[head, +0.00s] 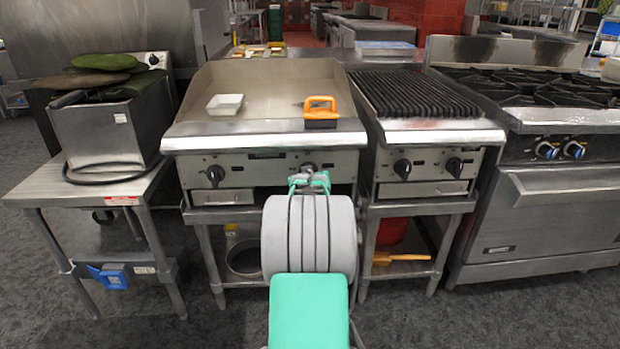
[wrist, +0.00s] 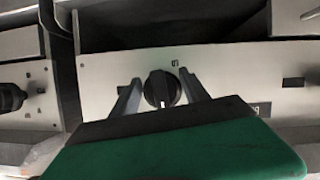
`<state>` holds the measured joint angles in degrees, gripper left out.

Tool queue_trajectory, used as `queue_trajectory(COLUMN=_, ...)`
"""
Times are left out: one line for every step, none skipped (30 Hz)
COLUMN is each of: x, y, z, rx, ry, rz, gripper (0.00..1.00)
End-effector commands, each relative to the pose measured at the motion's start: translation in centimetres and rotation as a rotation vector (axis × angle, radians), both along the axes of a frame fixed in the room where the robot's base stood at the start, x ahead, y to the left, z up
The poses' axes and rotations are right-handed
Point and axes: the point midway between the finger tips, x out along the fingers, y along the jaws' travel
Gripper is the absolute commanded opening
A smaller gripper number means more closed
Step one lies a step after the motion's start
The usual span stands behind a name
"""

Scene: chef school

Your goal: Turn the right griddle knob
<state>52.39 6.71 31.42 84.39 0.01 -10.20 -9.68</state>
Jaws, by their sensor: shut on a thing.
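The right griddle knob (head: 309,168) is a black round knob on the steel front panel of the griddle (head: 180,143), partly hidden behind my gripper in the head view. In the wrist view this knob (wrist: 161,89) sits between the two grey fingers, its raised grip bar standing roughly upright in the picture. My gripper (head: 309,178) is shut on the knob, one finger on each side. It also shows in the wrist view (wrist: 160,93). The fingertips' exact contact with the knob is hard to see.
The left griddle knob (head: 215,175) is on the same panel. A charbroiler (head: 440,130) with two black knobs stands close on the right. A white dish (head: 225,104) and an orange-handled tool (head: 320,108) lie on the griddle. A fryer (head: 112,125) stands at left.

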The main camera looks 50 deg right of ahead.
Motion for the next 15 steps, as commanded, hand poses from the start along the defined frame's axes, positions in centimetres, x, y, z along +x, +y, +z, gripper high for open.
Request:
queue_trajectory(x=0.03, y=-0.06, z=0.15, rx=0.015, ry=-0.024, rz=0.000, gripper=0.13)
queue_trajectory(x=0.07, y=-0.03, z=0.15, rx=0.027, ry=-0.037, rz=0.001, gripper=0.13)
queue_trajectory(x=0.11, y=0.00, z=0.17, rx=0.040, ry=-0.053, rz=0.001, gripper=0.13)
queue_trajectory(x=0.10, y=-0.01, z=0.18, rx=0.050, ry=-0.064, rz=0.001, gripper=0.13)
queue_trajectory(x=0.11, y=0.01, z=0.19, rx=0.058, ry=-0.073, rz=0.002, gripper=0.13)
queue_trajectory(x=0.12, y=0.00, z=0.20, rx=0.069, ry=-0.086, rz=0.002, gripper=0.13)
queue_trajectory(x=0.12, y=0.00, z=0.20, rx=0.076, ry=-0.094, rz=0.001, gripper=0.13)
queue_trajectory(x=0.13, y=0.01, z=0.21, rx=0.081, ry=-0.102, rz=0.001, gripper=0.13)
queue_trajectory(x=0.17, y=0.03, z=0.22, rx=0.088, ry=-0.109, rz=0.002, gripper=0.13)
queue_trajectory(x=0.19, y=0.05, z=0.23, rx=0.093, ry=-0.115, rz=0.002, gripper=0.13)
queue_trajectory(x=0.20, y=0.06, z=0.24, rx=0.097, ry=-0.119, rz=0.002, gripper=0.13)
queue_trajectory(x=0.22, y=0.06, z=0.26, rx=0.102, ry=-0.124, rz=0.001, gripper=0.13)
queue_trajectory(x=0.22, y=0.06, z=0.26, rx=0.104, ry=-0.127, rz=0.002, gripper=0.13)
queue_trajectory(x=0.22, y=0.06, z=0.27, rx=0.106, ry=-0.129, rz=0.002, gripper=0.13)
queue_trajectory(x=0.22, y=0.06, z=0.27, rx=0.107, ry=-0.131, rz=0.002, gripper=0.13)
